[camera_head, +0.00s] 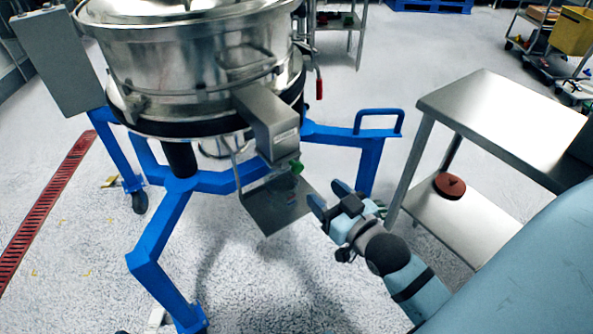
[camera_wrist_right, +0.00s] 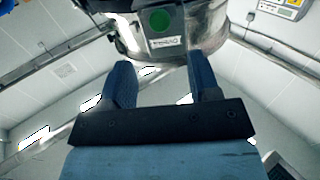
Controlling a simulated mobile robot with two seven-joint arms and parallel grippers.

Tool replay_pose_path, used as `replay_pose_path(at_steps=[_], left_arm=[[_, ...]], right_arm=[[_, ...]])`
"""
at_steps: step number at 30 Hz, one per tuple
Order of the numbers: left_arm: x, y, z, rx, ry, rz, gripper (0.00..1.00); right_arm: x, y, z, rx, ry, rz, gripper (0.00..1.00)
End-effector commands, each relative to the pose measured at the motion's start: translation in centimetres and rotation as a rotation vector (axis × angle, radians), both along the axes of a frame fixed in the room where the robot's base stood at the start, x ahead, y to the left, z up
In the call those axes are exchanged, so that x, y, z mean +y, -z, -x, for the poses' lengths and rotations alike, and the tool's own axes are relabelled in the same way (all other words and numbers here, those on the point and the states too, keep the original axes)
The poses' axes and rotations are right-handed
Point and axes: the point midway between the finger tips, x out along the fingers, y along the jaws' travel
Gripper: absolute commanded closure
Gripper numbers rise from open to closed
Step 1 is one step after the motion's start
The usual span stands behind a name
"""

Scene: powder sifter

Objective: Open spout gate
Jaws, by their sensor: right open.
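The steel spout (camera_head: 268,122) sticks out from the side of the round sifter (camera_head: 190,70). A green knob (camera_head: 296,167) sits at the spout's lower end. In the right wrist view a green round face (camera_wrist_right: 160,20) with a label below it shows beyond the fingertips, roughly between them. I cannot tell whether the gate is open. My right gripper (camera_head: 328,195) is open and empty, below and right of the green knob and apart from it. Its two blue fingers (camera_wrist_right: 163,75) are spread in the wrist view. My left gripper is not in view.
A flat metal plate (camera_head: 275,208) sits below the spout, left of my right gripper. The sifter's blue frame (camera_head: 230,182) has a leg right behind the gripper. A steel table (camera_head: 505,115) stands at the right, with a red-brown disc (camera_head: 449,186) on its lower shelf.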

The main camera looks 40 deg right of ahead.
Motion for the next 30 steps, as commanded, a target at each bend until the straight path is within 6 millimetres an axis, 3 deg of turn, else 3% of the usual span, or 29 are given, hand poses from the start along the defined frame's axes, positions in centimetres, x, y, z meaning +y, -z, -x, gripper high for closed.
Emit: replay_pose_path(at_steps=[9, 15, 28, 29, 30], left_arm=[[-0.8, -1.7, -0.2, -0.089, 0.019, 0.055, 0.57], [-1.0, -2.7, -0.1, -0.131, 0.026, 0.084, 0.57], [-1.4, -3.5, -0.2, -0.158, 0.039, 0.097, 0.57], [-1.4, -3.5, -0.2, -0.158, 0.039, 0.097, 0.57], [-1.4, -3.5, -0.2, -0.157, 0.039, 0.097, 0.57]], right_arm=[[0.0, 0.1, -6.2, -0.002, 0.000, 0.000, 0.44], [0.1, 0.1, -8.7, 0.000, 0.000, 0.000, 0.44], [0.1, 0.1, -9.7, 0.002, 0.000, 0.000, 0.44], [0.1, 0.1, -9.7, 0.002, 0.000, 0.000, 0.46], [0.1, 0.1, -9.7, 0.002, 0.000, 0.000, 0.56]])
